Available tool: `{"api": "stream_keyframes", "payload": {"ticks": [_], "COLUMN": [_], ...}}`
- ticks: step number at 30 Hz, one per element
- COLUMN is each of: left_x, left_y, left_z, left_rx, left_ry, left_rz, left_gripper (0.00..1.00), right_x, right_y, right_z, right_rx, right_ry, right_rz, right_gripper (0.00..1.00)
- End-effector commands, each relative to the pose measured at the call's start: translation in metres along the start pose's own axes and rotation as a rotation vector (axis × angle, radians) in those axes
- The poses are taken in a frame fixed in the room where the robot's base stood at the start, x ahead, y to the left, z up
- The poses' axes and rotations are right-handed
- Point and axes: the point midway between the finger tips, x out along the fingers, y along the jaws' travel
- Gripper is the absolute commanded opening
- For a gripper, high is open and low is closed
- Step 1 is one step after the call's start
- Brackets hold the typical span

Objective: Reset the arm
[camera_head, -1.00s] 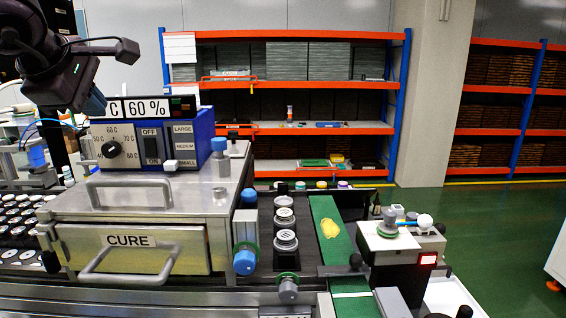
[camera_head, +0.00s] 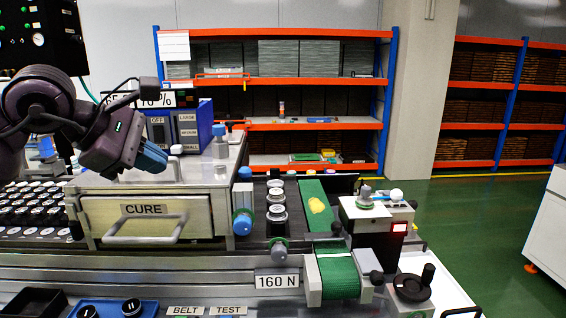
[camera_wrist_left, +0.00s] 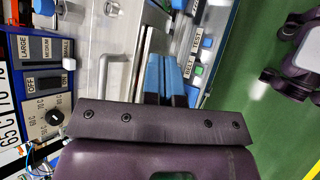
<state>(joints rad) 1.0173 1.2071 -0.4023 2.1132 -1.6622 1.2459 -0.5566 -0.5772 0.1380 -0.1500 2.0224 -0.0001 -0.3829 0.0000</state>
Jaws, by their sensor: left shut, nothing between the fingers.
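My left gripper (camera_head: 152,158) has blue fingertips and hangs over the top of the metal CURE box, in front of its blue control panel. It is shut and empty. In the left wrist view its blue fingers (camera_wrist_left: 163,78) lie side by side with nothing between them. My left arm comes in from the left edge and hides part of the control panel (camera_head: 190,128). The CURE drawer (camera_head: 143,208) is shut, with its handle at the front. My right gripper is in neither current view.
Black-and-silver parts (camera_head: 277,212) stand in a row right of the box. A green belt (camera_head: 338,275) runs beside them. A grey machine (camera_head: 375,225) stands at the right. Rows of round parts (camera_head: 35,212) lie at the left. An orange and blue shelf (camera_head: 280,85) stands behind.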

Motion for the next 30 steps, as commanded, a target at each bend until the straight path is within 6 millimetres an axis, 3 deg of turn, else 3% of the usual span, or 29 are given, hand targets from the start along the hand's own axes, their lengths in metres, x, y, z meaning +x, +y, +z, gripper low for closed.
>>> {"api": "stream_keyframes", "payload": {"ticks": [3,6,12,16,20,23,26,30], "left_x": [0.031,0.045,0.05,0.046,0.043,0.045,0.05,0.064], "left_y": [-0.034,-0.057,-0.082,-0.085,-0.084,-0.086,-0.094,-0.121], "left_z": [0.022,0.042,0.064,0.059,0.036,0.007,-0.03,-0.088], "left_rx": [-0.135,-0.292,-0.689,-0.997,-1.337,-1.617,-1.908,-2.327], "left_ry": [-0.249,-0.469,-0.873,-1.104,-1.304,-1.434,-1.54,-1.64], "left_rz": [-0.083,-0.141,-0.215,-0.226,-0.203,-0.158,-0.086,0.066], "left_gripper": [0.0,0.0,0.0,0.0,0.0,0.0,0.0,0.0], "right_x": [-0.002,-0.003,-0.003,-0.003,-0.003,-0.003,-0.003,-0.003], "right_y": [0.0,0.0,0.001,0.002,0.003,0.003,0.003,0.003], "right_z": [0.001,0.004,0.006,0.007,0.008,0.008,0.008,0.007], "right_rx": [0.003,0.003,-0.001,-0.005,-0.008,-0.01,-0.01,-0.01], "right_ry": [-0.003,-0.009,-0.012,-0.015,-0.016,-0.016,-0.016,-0.015], "right_rz": [0.001,0.002,0.001,0.001,0.001,0.001,0.001,0.001], "right_gripper": [0.43,0.43,0.43,0.43,0.43,0.43,0.43,0.43]}}
